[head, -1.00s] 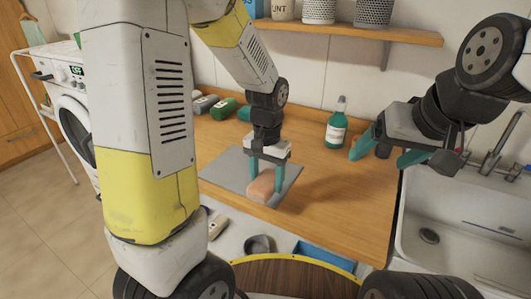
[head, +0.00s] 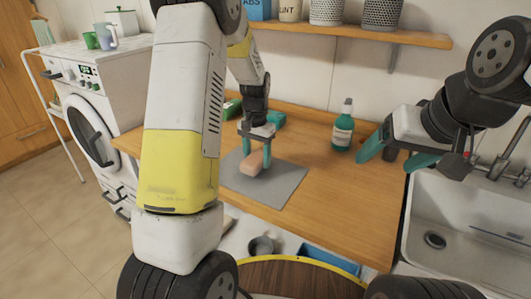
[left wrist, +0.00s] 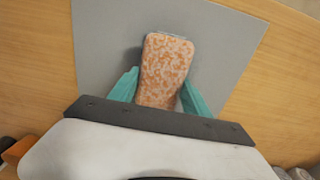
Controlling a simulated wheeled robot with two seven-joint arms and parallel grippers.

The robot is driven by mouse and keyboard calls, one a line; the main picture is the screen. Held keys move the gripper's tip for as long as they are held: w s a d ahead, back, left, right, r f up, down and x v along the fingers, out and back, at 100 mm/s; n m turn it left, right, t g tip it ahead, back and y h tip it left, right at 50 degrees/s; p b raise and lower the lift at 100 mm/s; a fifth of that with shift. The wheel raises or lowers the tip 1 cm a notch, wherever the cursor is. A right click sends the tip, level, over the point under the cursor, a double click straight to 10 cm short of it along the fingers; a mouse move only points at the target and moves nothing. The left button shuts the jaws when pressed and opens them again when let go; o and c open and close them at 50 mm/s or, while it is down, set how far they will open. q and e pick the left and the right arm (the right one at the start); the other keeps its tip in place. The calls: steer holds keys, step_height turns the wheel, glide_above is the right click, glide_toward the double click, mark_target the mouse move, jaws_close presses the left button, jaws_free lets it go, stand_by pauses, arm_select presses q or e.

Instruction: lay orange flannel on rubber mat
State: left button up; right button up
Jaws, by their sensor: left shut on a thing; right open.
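The orange flannel (head: 252,164) is a folded block, speckled orange and white in the left wrist view (left wrist: 164,70). It is between the teal fingers of my left gripper (head: 255,155), which is shut on it. The flannel is over the grey rubber mat (head: 285,184) on the wooden counter; I cannot tell whether it touches the mat. In the left wrist view the mat (left wrist: 215,40) shows around the flannel. My right gripper (head: 396,157) is open and empty, at the right near the sink.
A green pump bottle (head: 343,128) stands on the counter right of the mat. Green items (head: 277,119) lie behind my left gripper. A sink (head: 460,225) is at the right, a blue tray (head: 328,258) below the counter's front edge.

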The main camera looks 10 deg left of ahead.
mark_target(257, 156)
arm_select(q)
steer(key=shift+f, duration=0.95)
steer(key=o, duration=1.2)
steer(key=shift+f, duration=0.1)
step_height(257, 156, up, 12)
steer(key=shift+f, duration=0.1)
steer(key=s+r+n+t+h, duration=0.2)
steer(key=s+r+t, duration=0.1)
steer(key=s+r, duration=0.8)
steer(key=s+d+n+t, duration=0.1)
steer(key=s+d+t, duration=0.1)
steer(key=s, duration=1.2)
steer(key=shift+s+r+t, duration=0.15)
steer(key=shift+r+t, duration=0.1)
steer(key=shift+t, duration=0.35)
